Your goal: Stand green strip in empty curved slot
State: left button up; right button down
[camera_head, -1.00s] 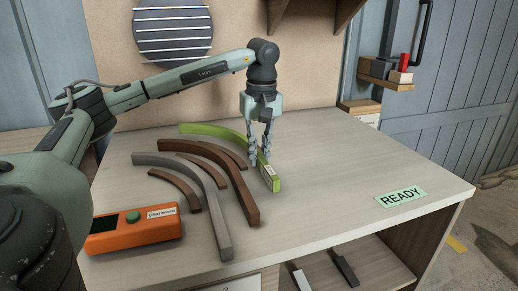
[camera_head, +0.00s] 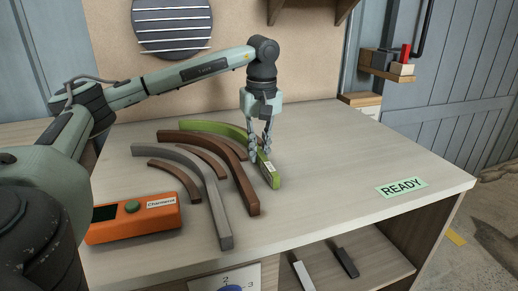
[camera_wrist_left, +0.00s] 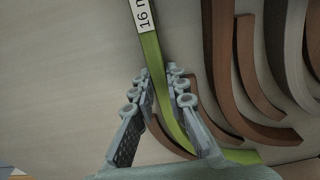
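The green strip (camera_head: 270,174) is long and curved, on edge over the table, with a white label near its front end. In the left wrist view the green strip (camera_wrist_left: 155,68), labelled "16 m…", runs between the fingers. My left gripper (camera_head: 260,152) is closed around it from above, near the front end; the wrist view shows the left gripper (camera_wrist_left: 158,80) with a fingertip on each side. Clearance under the strip is not clear. Left of it are curved brown strips (camera_head: 240,180) and a grey strip (camera_head: 218,205), with curved gaps between. I cannot tell which gap is the slot. My right gripper is not in view.
An orange box (camera_head: 135,232) with a green button sits at the table's front left. A green READY label (camera_head: 402,187) lies at the right. The table (camera_head: 340,150) right of the green strip is clear. Dark and light bars lie on the lower shelf (camera_head: 380,262).

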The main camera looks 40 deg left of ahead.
pick_arm(q)
jog(key=o, duration=0.5)
jog(key=shift+r, duration=0.1)
jog(key=r, duration=1.2)
jog(key=shift+s+d, duration=0.15)
jog(key=shift+d, duration=0.25)
jog(key=shift+f, duration=0.1)
